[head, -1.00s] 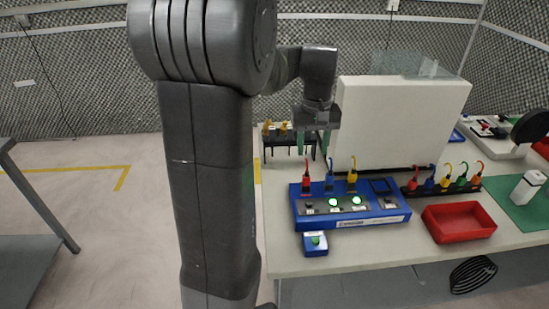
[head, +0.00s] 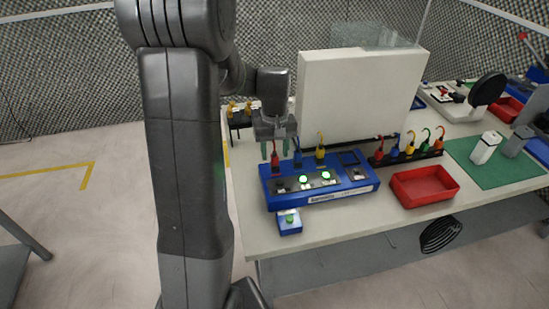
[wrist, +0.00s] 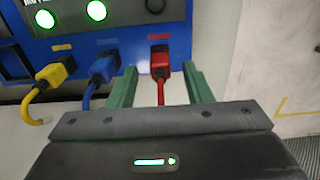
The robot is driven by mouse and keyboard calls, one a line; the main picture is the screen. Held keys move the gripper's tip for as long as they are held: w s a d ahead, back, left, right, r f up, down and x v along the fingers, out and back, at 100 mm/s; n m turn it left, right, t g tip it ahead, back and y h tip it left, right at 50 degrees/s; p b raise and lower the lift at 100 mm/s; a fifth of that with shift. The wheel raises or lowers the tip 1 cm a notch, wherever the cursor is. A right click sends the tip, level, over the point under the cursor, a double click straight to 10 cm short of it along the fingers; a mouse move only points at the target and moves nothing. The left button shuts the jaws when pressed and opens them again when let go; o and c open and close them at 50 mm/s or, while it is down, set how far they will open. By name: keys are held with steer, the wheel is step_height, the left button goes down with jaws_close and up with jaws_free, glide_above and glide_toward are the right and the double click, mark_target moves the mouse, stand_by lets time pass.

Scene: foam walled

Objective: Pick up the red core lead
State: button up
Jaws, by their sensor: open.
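The red core lead (head: 275,160) is plugged into the back left of the blue tester unit (head: 330,192). In the wrist view the red lead's plug (wrist: 159,62) sits upright in the unit's edge, its cable running down toward my gripper. My gripper (wrist: 160,72) is open, with one green finger on each side of the red lead and a visible gap on both sides. In the head view my gripper (head: 275,149) is just above and behind the red plug. The palm hides the cable's lower end.
Blue (wrist: 103,70) and yellow (wrist: 60,70) leads are plugged in beside the red one, the blue close to the left finger. A white panel (head: 355,95) stands behind the unit. A red tray (head: 425,186) and a rack of coloured leads (head: 405,155) are to the right.

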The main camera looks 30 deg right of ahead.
steer(key=shift+f, duration=1.25)
jaws_close()
